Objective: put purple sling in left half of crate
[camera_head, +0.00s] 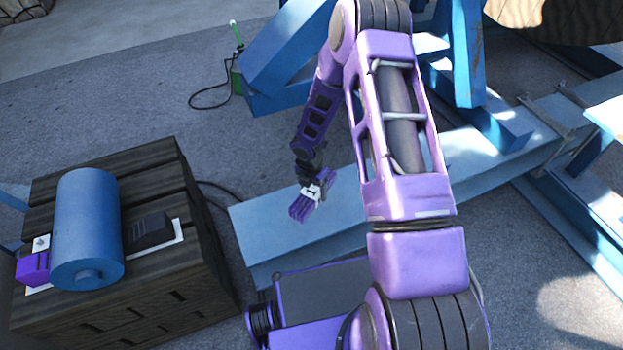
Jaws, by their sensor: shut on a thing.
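My gripper (312,184) hangs at the end of my arm, over or in front of the blue steel beam, right of the crate. It is shut on a small purple thing with a white part, which looks like the purple sling (300,209). The fingers are small and hard to make out. The dark wooden crate (120,300) stands at the lower left. A similar purple thing (32,268) with a white tag sits on its top at the left edge, partly hidden by a blue cylinder.
The blue cylinder (88,225) lies across the crate top. A black block (149,233) rests on a white patch (170,246) to its right. A blue steel frame (480,160) fills the right side. A green item with a cable (236,75) stands behind. Grey floor separates crate and beam.

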